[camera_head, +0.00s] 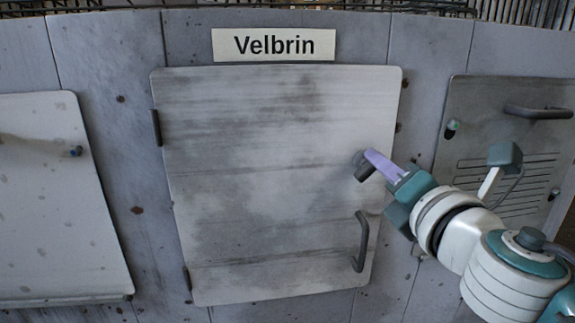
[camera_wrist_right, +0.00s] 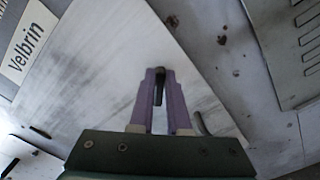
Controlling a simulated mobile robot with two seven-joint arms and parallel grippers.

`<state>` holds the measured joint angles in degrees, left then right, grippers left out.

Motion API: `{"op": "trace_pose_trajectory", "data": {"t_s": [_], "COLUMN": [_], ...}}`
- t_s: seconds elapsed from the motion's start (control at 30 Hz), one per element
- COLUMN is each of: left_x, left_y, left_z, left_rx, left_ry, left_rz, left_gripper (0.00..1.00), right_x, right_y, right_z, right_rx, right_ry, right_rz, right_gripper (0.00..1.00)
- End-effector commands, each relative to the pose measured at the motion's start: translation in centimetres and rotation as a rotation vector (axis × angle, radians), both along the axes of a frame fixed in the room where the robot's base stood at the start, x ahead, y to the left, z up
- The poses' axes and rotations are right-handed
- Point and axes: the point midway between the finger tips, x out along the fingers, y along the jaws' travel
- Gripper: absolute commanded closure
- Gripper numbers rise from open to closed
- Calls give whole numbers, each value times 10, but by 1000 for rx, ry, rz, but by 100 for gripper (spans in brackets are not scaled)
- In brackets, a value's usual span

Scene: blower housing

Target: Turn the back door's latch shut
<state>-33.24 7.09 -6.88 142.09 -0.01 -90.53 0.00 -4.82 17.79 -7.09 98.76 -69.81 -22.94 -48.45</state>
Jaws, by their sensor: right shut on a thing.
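A pale, smudged metal door (camera_head: 280,150) fills the middle of the head view, under a sign reading "Velbrin". It lies against the curved grey wall with no clear gap. A small dark latch (camera_head: 361,166) sits at its right edge, above the handle. My right gripper (camera_head: 371,158) reaches in from the right with its purple fingers shut on this latch. In the right wrist view the dark latch (camera_wrist_right: 158,90) shows between the two fingers (camera_wrist_right: 158,74). The fingers hide part of the latch, so its exact angle is unclear. My left gripper is not in view.
The door has a dark curved handle (camera_head: 362,242) at lower right and dark hinges (camera_head: 156,127) on its left. The Velbrin sign (camera_head: 274,44) is above. Another pale panel (camera_head: 60,200) is at left; a grey slotted panel (camera_head: 480,125) with a handle is at right, behind my arm.

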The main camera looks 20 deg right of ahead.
Motion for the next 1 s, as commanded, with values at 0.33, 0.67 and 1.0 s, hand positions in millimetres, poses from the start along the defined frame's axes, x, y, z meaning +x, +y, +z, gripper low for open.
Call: {"op": "trace_pose_trajectory", "data": {"t_s": [0.33,0.67,1.0], "left_x": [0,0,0], "left_y": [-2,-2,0], "left_z": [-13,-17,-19], "left_rx": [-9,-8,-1], "left_ry": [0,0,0], "left_rz": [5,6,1], "left_gripper": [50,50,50], "right_x": [-1,-1,-1], "right_y": [-2,-3,-3], "right_z": [-7,-10,-11], "right_rx": [325,588,743], "right_ry": [-72,-137,-174], "right_rz": [-1,-1,-1], "right_gripper": [100,100,100]}}
